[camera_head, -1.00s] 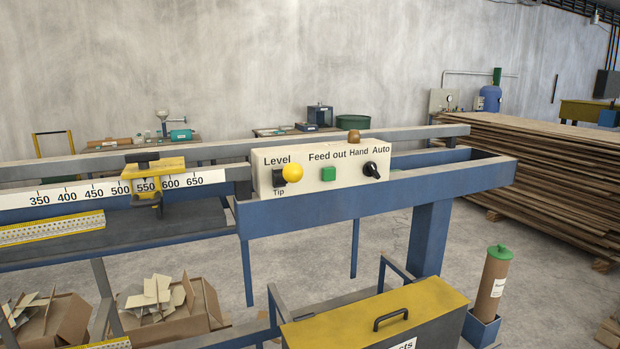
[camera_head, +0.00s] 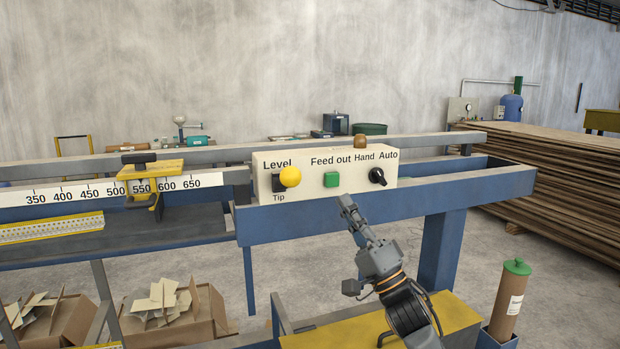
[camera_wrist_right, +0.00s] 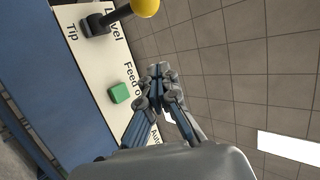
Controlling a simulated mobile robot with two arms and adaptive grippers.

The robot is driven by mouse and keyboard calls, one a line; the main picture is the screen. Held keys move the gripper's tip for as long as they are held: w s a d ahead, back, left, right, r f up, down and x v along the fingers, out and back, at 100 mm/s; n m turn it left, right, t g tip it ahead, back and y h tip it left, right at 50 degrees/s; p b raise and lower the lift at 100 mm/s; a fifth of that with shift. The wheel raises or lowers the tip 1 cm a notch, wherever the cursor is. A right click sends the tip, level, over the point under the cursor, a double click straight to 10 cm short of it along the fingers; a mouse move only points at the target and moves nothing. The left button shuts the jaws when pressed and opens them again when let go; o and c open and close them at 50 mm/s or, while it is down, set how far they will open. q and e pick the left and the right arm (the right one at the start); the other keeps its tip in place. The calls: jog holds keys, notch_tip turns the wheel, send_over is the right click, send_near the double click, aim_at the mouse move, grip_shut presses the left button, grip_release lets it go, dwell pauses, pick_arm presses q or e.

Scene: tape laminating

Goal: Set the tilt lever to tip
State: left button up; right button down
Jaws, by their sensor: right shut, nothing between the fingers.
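The tilt lever, with a yellow ball knob (camera_head: 290,177) on a black base, is on the left of the cream control panel (camera_head: 305,185). The label Level is printed above it and Tip below it. The knob points toward me, to the right of the base. My right gripper (camera_head: 345,201) is shut and empty, in front of the panel's lower edge, below and right of the knob. In the right wrist view the shut fingers (camera_wrist_right: 158,72) point up, and the yellow knob (camera_wrist_right: 145,7) is at the top edge, apart from them. My left gripper is not in view.
A green Feed out button (camera_head: 331,180) and a black Hand/Auto switch (camera_head: 377,177) share the panel. A blue beam (camera_head: 290,223) runs below it. A yellow stop clamp (camera_head: 150,172) sits on the scale at left. A yellow-topped box (camera_head: 320,335) stands below.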

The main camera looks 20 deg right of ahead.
aim_at(286, 177)
jog(key=shift+a, duration=0.1)
jog(key=shift+r, duration=0.1)
jog(key=p+x, duration=0.4)
jog(key=x, duration=0.7)
jog(key=s+a+f, duration=0.2)
jog(key=a, duration=0.1)
jog(key=shift+s+f, duration=0.1)
jog(key=shift+f, duration=0.25)
